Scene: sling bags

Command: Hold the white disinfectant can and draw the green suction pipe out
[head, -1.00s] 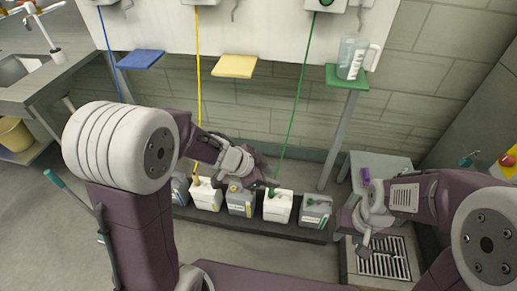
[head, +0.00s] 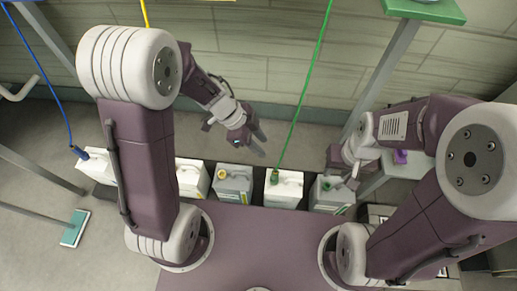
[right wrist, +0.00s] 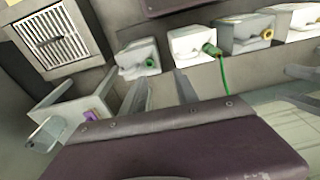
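The white disinfectant can (head: 284,194) stands upright in a row of cans in the head view. The green suction pipe (head: 301,110) runs down from above into its top, ending in a green fitting (head: 275,177). In the right wrist view the can (right wrist: 190,46) and the green fitting (right wrist: 209,49) show beyond my fingers. My left gripper (head: 260,143) is open and empty, up and left of the can and apart from the pipe. My right gripper (head: 340,167) shows its open, empty fingers in the right wrist view (right wrist: 160,92), apart from the can.
A grey can with a green cap (head: 331,197) stands right of the white can, close to my right gripper. A grey can with a yellow cap (head: 232,185) stands left. Another white can (head: 190,178) is partly behind my left arm. A purple object (head: 401,157) lies at the right.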

